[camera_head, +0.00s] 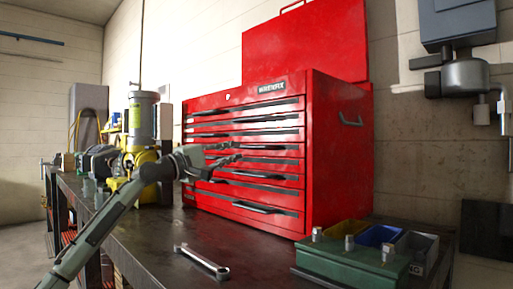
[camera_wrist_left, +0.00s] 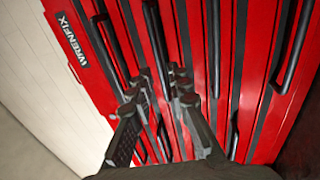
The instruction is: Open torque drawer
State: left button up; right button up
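A red tool chest (camera_head: 340,150) with a stack of several drawers stands on the dark workbench, its lid raised. It also fills most of the left wrist view (camera_wrist_left: 262,60), where its drawer fronts and dark bar handles run steeply across the picture. No label reading "torque" can be made out, so I cannot tell which drawer it is. All the drawers look closed. My left gripper (camera_head: 226,153) is in front of the left half of the drawer fronts, about mid-height. In the left wrist view its two fingers (camera_wrist_left: 158,88) are apart with nothing between them. My right gripper is out of view.
A wrench (camera_head: 203,261) lies on the workbench (camera_head: 150,240) in front of the chest. A green case (camera_head: 350,262) with yellow, blue and grey bins stands at the front right. A yellow and grey motor (camera_head: 142,125) stands left of the chest. Bare bench lies around the wrench.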

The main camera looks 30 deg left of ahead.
aim_at(247, 147)
pick_arm(q)
jog(key=p+x, duration=0.1)
jog(key=x, duration=0.4)
jog(key=shift+w+d+r, duration=0.1)
jog(key=shift+r, duration=0.15)
jog(key=shift+w+d, duration=0.25)
jog(key=shift+w, duration=0.4)
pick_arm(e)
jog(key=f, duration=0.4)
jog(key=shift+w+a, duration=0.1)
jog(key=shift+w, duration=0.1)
pick_arm(q)
grip_shut()
